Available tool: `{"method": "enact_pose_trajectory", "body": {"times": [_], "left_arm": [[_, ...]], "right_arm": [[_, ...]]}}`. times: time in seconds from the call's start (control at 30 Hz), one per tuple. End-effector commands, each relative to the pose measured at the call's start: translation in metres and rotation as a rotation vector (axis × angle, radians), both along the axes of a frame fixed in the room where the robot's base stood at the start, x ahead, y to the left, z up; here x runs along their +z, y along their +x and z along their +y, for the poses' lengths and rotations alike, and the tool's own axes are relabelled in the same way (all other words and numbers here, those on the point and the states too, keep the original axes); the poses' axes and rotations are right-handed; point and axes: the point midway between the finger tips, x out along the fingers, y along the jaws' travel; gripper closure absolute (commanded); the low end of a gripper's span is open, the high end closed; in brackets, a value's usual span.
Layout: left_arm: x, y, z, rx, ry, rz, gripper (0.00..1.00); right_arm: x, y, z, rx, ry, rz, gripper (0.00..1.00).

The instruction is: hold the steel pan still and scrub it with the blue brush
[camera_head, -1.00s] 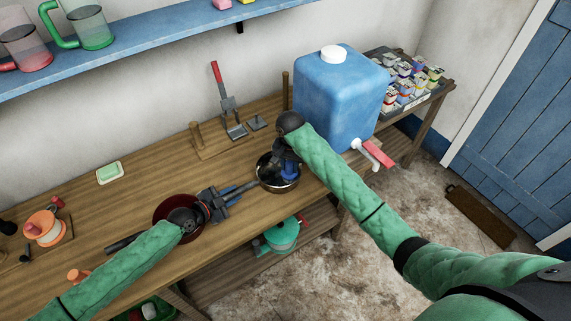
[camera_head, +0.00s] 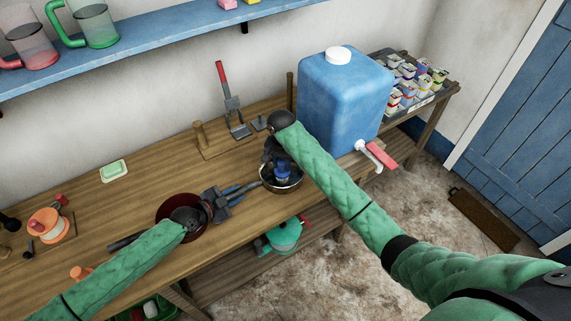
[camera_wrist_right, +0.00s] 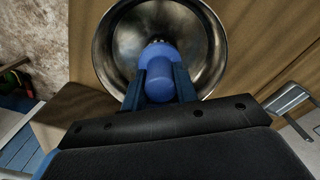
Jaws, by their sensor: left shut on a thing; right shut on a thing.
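The steel pan (camera_head: 294,187) sits near the front edge of the wooden bench, its handle pointing left. Its round shiny inside (camera_wrist_right: 118,45) fills the top of the right wrist view. My left gripper (camera_head: 236,194) is shut on the pan's handle. My right gripper (camera_head: 280,168) is shut on the blue brush (camera_head: 283,176), inside the pan's rim. In the right wrist view the brush (camera_wrist_right: 158,72) stands between the fingers, over the pan's middle.
A blue water tank (camera_head: 343,100) with a red-handled tap stands behind the pan. A dark red bowl (camera_head: 165,208) lies under my left wrist. A red-handled tool on a wooden stand (camera_head: 232,115) is at the back. A lower shelf holds a green pot (camera_head: 285,236).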

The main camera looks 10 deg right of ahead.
Motion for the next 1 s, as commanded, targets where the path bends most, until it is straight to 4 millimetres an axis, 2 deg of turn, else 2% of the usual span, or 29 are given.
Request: {"method": "enact_pose_trajectory", "body": {"times": [0.33,1.0], "left_arm": [[0.000,0.000,-0.001,-0.001,-0.002,-0.001,1.00],[0.000,0.000,0.000,-0.001,-0.001,0.000,1.00]], "right_arm": [[0.000,-0.001,0.001,0.001,0.000,0.004,0.94],[0.056,0.000,0.001,0.000,0.000,0.000,0.94]]}}
